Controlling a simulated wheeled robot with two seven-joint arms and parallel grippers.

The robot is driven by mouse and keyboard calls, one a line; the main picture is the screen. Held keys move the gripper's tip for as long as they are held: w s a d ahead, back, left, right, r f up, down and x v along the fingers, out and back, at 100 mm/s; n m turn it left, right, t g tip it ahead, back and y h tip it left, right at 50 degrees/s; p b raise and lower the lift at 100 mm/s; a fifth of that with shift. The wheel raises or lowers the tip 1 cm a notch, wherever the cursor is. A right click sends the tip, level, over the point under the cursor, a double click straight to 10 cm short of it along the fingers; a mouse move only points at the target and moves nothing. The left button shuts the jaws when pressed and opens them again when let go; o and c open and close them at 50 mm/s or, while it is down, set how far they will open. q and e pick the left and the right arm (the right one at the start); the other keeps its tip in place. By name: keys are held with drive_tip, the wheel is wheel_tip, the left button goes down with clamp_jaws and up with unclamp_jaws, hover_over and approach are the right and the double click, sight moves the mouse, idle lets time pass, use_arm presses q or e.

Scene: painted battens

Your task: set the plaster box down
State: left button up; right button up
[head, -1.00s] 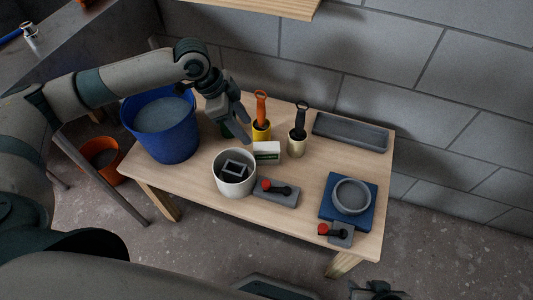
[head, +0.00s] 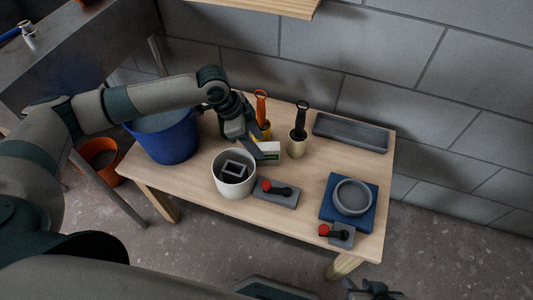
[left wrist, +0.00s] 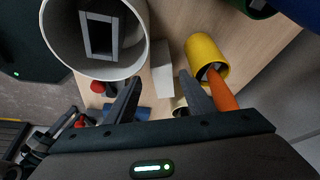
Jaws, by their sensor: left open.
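The plaster box (head: 268,151), white with a green stripe, sits on the wooden table between the white bucket and the paint pots. In the left wrist view the white box (left wrist: 162,72) shows between and beyond my fingertips. My left gripper (head: 255,146) is open, pointing down at the box's left side. Its two fingers (left wrist: 160,84) are spread apart with nothing clearly held. I cannot tell whether a finger touches the box. My right gripper (head: 375,290) shows only partly at the bottom edge, and its jaws are unclear.
A white bucket (head: 219,185) stands close to the gripper. A yellow pot (head: 265,134) and a cream pot (head: 296,148) hold brushes. A blue bucket (head: 170,146) stands left. A grey tray (head: 350,132) lies at the back right.

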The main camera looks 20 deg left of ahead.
sight(265, 146)
use_arm(q)
drive_tip(key=d+f, duration=0.1)
drive_tip(key=w+d+f, duration=0.1)
drive_tip(key=f, duration=0.1)
drive_tip(key=shift+w+d+f, duration=0.1)
drive_tip(key=shift+w, duration=0.1)
drive_tip(key=shift+d+f+b, duration=0.15)
drive_tip(key=shift+f+b, duration=0.15)
drive_tip(key=shift+f, duration=0.2)
use_arm(e)
drive_tip(key=shift+w+a+r, duration=0.1)
drive_tip(key=shift+w+a, duration=0.2)
drive_tip(key=shift+a, duration=0.15)
use_arm(q)
drive_tip(key=c, duration=1.2)
drive_tip(key=shift+r, duration=0.1)
